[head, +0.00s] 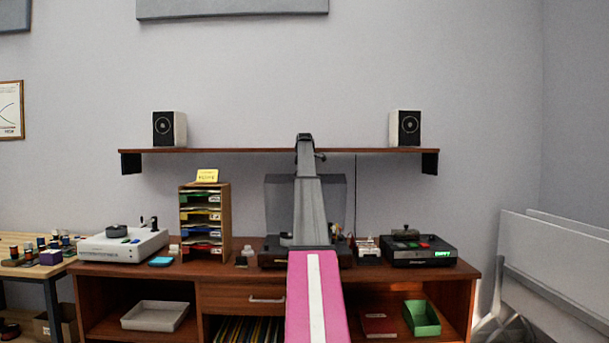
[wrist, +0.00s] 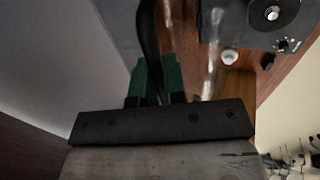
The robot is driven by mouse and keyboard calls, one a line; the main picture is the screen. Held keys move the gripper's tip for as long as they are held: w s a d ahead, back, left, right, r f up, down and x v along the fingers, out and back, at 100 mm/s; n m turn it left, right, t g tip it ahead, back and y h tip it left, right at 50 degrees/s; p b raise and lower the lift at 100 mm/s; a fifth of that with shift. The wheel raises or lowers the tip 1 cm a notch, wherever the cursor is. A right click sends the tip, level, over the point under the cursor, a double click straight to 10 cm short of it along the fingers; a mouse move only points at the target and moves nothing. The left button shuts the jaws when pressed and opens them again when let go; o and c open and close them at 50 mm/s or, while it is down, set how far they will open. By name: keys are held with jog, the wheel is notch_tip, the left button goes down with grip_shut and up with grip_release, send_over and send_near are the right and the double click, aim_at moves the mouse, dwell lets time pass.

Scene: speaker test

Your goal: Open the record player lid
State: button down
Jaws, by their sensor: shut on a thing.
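The record player (head: 275,262) sits at the middle of the wooden cabinet, behind my pink-and-grey arm. Its smoky see-through lid (head: 279,200) stands raised, near upright, at the back; my arm hides its middle. My gripper (wrist: 156,62) shows in the wrist view with green fingers shut on a dark, curved strip, which looks like the lid's edge. In the head view the fingers and their contact with the lid are hidden by my arm.
A wall shelf (head: 230,151) with two speakers (head: 164,129) (head: 405,128) runs above the lid. A letter rack (head: 205,225) and white device (head: 123,246) stand left. A black device (head: 418,250) stands right. White panels (head: 560,262) lean at far right.

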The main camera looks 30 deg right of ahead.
jog(key=c, duration=1.2)
grip_release()
jog(key=v, duration=1.1)
jog(key=shift+f, duration=0.1)
